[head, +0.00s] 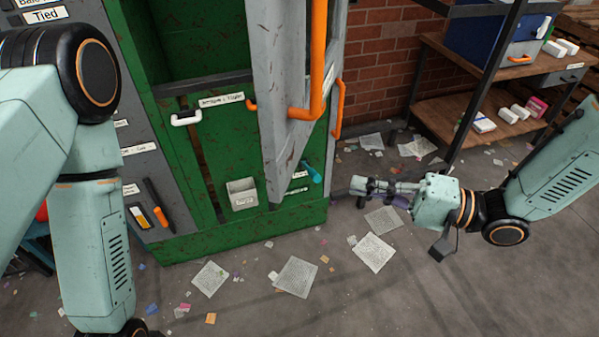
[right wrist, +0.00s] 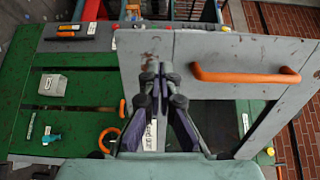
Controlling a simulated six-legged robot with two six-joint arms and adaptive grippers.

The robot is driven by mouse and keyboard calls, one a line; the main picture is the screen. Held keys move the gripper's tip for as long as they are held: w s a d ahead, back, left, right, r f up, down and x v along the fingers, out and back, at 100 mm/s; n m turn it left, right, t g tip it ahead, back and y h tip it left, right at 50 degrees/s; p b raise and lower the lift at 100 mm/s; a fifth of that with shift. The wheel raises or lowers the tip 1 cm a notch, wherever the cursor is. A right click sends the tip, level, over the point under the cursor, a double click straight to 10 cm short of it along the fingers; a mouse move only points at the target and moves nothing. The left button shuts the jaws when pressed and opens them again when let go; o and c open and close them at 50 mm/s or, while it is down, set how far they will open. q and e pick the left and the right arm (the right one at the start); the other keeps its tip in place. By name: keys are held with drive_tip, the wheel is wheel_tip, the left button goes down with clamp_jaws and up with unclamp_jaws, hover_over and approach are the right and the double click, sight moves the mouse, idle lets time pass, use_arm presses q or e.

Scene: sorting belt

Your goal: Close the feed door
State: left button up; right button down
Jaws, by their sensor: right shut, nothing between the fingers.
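The feed door appears to be the grey, scuffed panel (head: 275,100) on the green machine (head: 215,130). It stands swung outward, seen nearly edge-on in the head view, with the machine's opening showing to its left. Its orange bar handle (head: 318,60) faces right. My right gripper (head: 356,187) is low, right of the door's lower end; its fingers are shut and empty. In the right wrist view the shut fingers (right wrist: 157,72) overlap the grey panel (right wrist: 210,50), left of its orange handle (right wrist: 248,76). I cannot tell whether they touch it. My left gripper is out of view.
A white handle (head: 186,118) and a small grey box (head: 241,193) are on the machine's front. Paper sheets (head: 296,276) and scraps litter the floor. A shelf unit (head: 470,105) with boxes stands at the right, before a brick wall (head: 385,50). The floor in front is otherwise open.

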sight(279, 169)
drive_tip(key=p+x, duration=0.1)
drive_tip(key=x, duration=1)
drive_tip(key=shift+w+a, duration=0.15)
drive_tip(key=shift+a, duration=0.2)
drive_tip(key=shift+a, duration=0.15)
